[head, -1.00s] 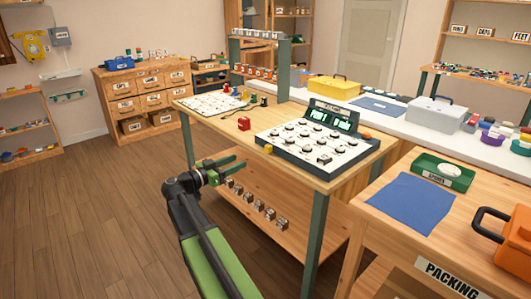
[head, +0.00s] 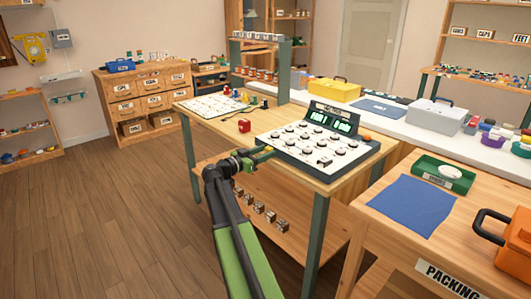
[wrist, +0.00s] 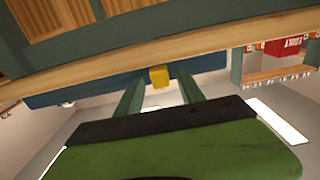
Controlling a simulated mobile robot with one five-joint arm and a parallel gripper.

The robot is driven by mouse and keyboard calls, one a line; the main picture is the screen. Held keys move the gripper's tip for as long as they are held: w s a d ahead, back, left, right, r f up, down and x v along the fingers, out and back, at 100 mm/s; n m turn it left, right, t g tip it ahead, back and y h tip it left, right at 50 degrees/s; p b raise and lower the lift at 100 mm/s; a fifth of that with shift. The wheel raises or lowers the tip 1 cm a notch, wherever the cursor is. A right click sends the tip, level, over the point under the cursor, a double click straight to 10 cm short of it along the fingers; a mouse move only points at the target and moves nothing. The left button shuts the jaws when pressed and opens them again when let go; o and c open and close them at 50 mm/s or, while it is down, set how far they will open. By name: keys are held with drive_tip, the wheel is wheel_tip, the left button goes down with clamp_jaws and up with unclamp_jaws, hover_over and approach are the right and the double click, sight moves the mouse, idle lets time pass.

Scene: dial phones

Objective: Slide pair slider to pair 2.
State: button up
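The console (head: 370,158) is a dark unit with a white face of round black-and-white dials. It lies on the wooden table, with a lit green display (head: 332,121) at its back; the left part seems to read "Pair 1". A yellow block (wrist: 160,77), seemingly the pair slider knob, sticks out from the console's dark blue side in the wrist view. My gripper (head: 265,154) is at the console's left side at table-edge height. Its green fingers (wrist: 161,80) are open, one on each side of the yellow block. Whether they touch it I cannot tell. In the head view the gripper hides the knob.
The table edge (wrist: 210,56) runs close to my fingers in the wrist view. Small metal blocks (head: 268,216) stand on the lower shelf. The packing table (head: 465,225) is at right.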

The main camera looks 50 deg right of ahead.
clamp_jaws()
idle(1.3)
